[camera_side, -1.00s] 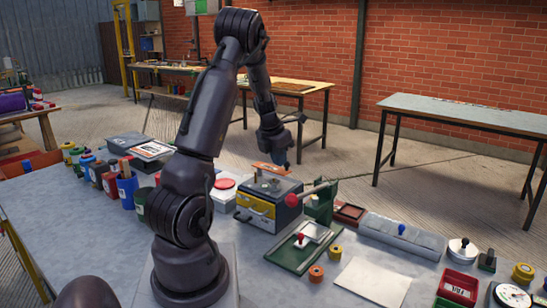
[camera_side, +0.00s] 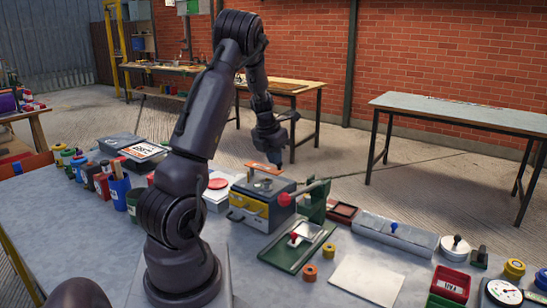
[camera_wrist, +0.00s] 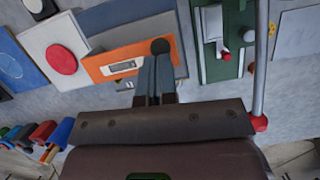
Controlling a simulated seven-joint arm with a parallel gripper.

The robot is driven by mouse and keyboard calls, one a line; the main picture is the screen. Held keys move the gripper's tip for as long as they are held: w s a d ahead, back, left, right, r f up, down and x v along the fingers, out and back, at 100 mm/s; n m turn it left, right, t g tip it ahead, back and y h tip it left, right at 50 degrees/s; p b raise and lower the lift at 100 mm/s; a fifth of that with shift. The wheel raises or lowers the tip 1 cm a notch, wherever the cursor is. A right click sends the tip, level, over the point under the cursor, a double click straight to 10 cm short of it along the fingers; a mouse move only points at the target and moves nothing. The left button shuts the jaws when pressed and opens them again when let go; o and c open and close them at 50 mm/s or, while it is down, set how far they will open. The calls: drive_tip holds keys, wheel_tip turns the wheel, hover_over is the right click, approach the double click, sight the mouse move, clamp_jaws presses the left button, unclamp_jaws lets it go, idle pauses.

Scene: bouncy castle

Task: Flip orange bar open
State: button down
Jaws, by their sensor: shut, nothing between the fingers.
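The orange bar (camera_side: 262,168) shows at the top rear of a grey box with yellow drawers (camera_side: 248,205), partly hidden behind my gripper. In the wrist view the bar (camera_wrist: 105,66) is a flat orange strip with a pale label plate and a black round knob (camera_wrist: 160,46) at its right end. My gripper (camera_side: 274,162) points down at the bar's right end. In the wrist view its fingers (camera_wrist: 153,62) are together, with their tips over the bar just below the knob. Whether they touch the bar I cannot tell.
A lever with a red ball (camera_side: 311,187) sticks out to the box's right, near a green bracket (camera_side: 316,203). A red button (camera_side: 218,184) sits left of the box. A green tray (camera_side: 300,246) lies in front, and several cans line the left.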

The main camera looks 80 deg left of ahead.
drive_tip(key=shift+w+a, duration=0.1)
drive_tip(key=shift+w, duration=0.05)
drive_tip(key=shift+w+a, duration=0.15)
drive_tip(key=shift+w, duration=0.05)
drive_tip(key=shift+w+a, duration=0.95)
drive_tip(key=shift+a, duration=0.05)
drive_tip(key=shift+w+a+f, duration=0.1)
drive_tip(key=shift+w+a, duration=0.2)
drive_tip(key=shift+a, duration=0.4)
drive_tip(key=shift+w+a+r, duration=0.1)
drive_tip(key=shift+w+a, duration=0.25)
drive_tip(key=shift+a, duration=0.3)
drive_tip(key=shift+w+a+f, duration=0.1)
drive_tip(key=shift+w+a, duration=0.2)
drive_tip(key=shift+a, duration=0.4)
drive_tip(key=shift+w, duration=0.1)
drive_tip(key=s+d+r, duration=0.1)
drive_tip(key=d+r, duration=0.5)
drive_tip(key=r, duration=0.4)
drive_tip(key=shift+s+d+r, duration=0.2)
drive_tip(key=shift+s+r, duration=0.15)
